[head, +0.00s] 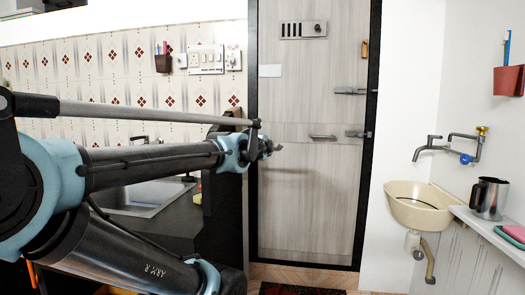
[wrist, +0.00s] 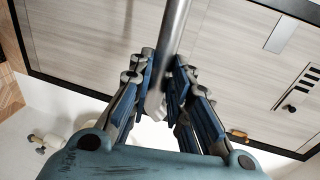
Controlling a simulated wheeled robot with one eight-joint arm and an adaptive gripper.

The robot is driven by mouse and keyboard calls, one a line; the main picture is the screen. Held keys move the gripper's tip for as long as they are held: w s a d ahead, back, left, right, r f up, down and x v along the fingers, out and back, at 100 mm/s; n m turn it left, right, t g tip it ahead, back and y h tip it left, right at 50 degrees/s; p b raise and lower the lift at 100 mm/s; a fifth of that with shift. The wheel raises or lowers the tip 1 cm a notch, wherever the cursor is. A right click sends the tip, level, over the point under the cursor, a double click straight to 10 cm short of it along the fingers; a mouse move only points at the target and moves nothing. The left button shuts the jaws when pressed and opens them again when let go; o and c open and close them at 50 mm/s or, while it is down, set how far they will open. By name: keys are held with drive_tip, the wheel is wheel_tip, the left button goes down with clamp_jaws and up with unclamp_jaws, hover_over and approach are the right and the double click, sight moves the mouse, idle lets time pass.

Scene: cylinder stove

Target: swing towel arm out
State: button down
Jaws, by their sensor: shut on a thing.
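The towel arm (wrist: 178,25) is a smooth grey metal rod in the wrist view. It comes in from the top edge and its rounded end lies between the finger pads. My gripper (wrist: 163,84) is shut on the rod near that end. In the head view a long grey rod (head: 160,116) runs almost level above my arm, from the left toward the door. Its right end has a small cap close to my gripper (head: 266,148). The finger contact is too small to see there, and the rod's mount cannot be made out.
A pale wood door (head: 310,200) in a black frame stands behind my gripper. A dark counter with a sink (head: 148,197) lies behind my arm at left. At right are a cream basin (head: 420,205), a tap (head: 430,146) and a steel mug (head: 489,198).

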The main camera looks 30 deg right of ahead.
drive_tip(key=shift+w+a, duration=0.1)
drive_tip(key=shift+a, duration=0.05)
drive_tip(key=c, duration=1.5)
unclamp_jaws()
drive_tip(key=shift+r, duration=0.45)
drive_tip(key=o, duration=0.9)
drive_tip(key=r, duration=0.3)
drive_tip(key=w+r, duration=0.1)
drive_tip(key=r, duration=0.1)
drive_tip(key=shift+d+r, duration=0.15)
drive_tip(key=shift+d, duration=0.05)
drive_tip(key=shift+s+a+r, duration=0.1)
drive_tip(key=shift+a+r, duration=0.05)
drive_tip(key=shift+r, duration=0.5)
drive_tip(key=shift+s+a+r, duration=0.1)
drive_tip(key=shift+a+r, duration=0.05)
drive_tip(key=shift+r, duration=0.45)
drive_tip(key=c, duration=0.8)
drive_tip(key=shift+r, duration=0.65)
drive_tip(key=shift+c, duration=0.4)
